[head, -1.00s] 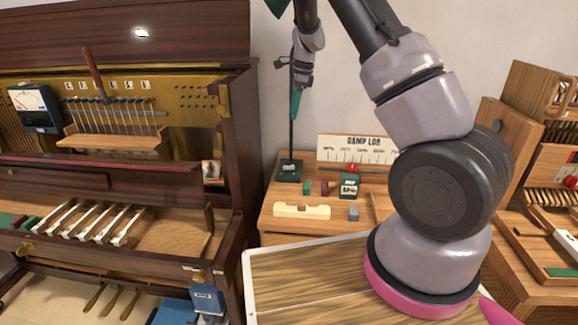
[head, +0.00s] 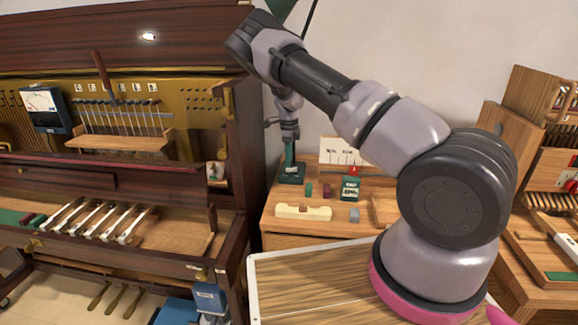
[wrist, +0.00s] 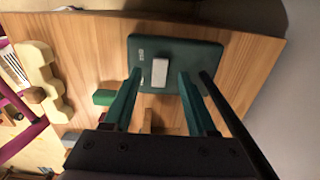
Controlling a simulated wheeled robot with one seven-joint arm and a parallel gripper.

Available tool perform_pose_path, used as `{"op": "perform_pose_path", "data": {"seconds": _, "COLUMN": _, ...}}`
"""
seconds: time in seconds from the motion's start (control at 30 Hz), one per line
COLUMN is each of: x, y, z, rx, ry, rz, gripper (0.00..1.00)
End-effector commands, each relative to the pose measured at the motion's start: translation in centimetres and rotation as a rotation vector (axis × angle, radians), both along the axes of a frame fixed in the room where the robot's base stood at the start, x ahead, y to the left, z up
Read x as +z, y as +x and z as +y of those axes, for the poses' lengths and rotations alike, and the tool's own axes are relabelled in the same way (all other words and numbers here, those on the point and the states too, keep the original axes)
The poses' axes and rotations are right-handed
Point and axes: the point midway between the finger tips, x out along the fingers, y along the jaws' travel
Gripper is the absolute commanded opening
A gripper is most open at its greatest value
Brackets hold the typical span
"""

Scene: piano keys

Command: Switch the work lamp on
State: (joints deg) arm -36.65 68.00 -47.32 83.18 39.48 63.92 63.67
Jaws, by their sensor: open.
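The work lamp has a dark green base (head: 291,179) at the back left of the wooden bench, with a thin dark pole and a green shade (head: 281,8) partly cut off at the top of the head view. In the wrist view the base (wrist: 203,57) carries a pale rocker switch (wrist: 160,72). My gripper (head: 290,161) points down over the base. In the wrist view its two teal fingers (wrist: 159,74) stand apart and empty, one on each side of the switch. Whether the fingertips touch the base, I cannot tell.
The lamp pole (wrist: 235,120) runs close beside the right finger. A cream wooden piece (head: 303,212), a green tin (head: 350,189) and small blocks lie on the bench (head: 270,208). The piano (head: 240,150) stands close on the left.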

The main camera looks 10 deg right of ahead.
Motion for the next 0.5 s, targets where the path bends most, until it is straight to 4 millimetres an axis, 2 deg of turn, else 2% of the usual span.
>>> {"op": "perform_pose_path", "data": {"seconds": 0.03, "x": -1.0, "y": -0.1, "z": -0.1, "rx": 0.0, "ry": -0.001, "rz": 0.003, "gripper": 0.57}}
{"op": "perform_pose_path", "data": {"seconds": 0.2, "x": -2.8, "y": 0.0, "z": -0.1, "rx": 0.0, "ry": -0.001, "rz": 0.0, "gripper": 0.57}}
{"op": "perform_pose_path", "data": {"seconds": 0.5, "x": -3.4, "y": 0.0, "z": -0.1, "rx": 0.0, "ry": 0.0, "rz": 0.0, "gripper": 0.57}}
